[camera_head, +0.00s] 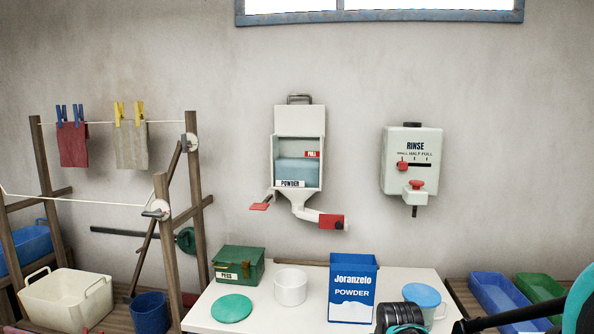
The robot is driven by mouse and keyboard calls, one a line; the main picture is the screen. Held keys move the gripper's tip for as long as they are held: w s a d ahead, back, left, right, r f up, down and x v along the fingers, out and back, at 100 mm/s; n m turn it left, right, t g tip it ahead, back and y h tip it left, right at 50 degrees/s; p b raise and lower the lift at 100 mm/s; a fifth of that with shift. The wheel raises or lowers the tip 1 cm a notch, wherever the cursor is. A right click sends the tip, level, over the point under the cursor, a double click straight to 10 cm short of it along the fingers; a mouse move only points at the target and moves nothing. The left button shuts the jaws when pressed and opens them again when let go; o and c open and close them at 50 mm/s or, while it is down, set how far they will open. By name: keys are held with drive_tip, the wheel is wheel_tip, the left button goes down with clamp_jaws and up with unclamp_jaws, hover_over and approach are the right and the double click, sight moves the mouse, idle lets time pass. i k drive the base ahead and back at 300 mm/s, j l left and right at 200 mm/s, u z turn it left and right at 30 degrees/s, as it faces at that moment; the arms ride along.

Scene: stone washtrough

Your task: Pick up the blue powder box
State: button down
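The blue powder box (352,290), labelled "Joranzelo POWDER" in white, stands upright on the white table top (270,318). Its top appears open, with a dark blue inside. Black and teal parts of my arm show at the bottom right, low in front of the table. The ribbed black part is just right of the box's lower right corner in the picture; I cannot tell how far in front it is. No gripper fingers can be made out. The box appears free of any grip.
Left of the box are a white cup (291,288), a teal disc (232,308) and a green pegs box (238,265). A white mug with a blue lid (422,295) stands close right. A powder dispenser (299,160) and rinse dispenser (411,160) hang behind.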

sight(351, 284)
drive_tip(key=j+u, duration=0.2)
drive_tip(key=j, duration=1.55)
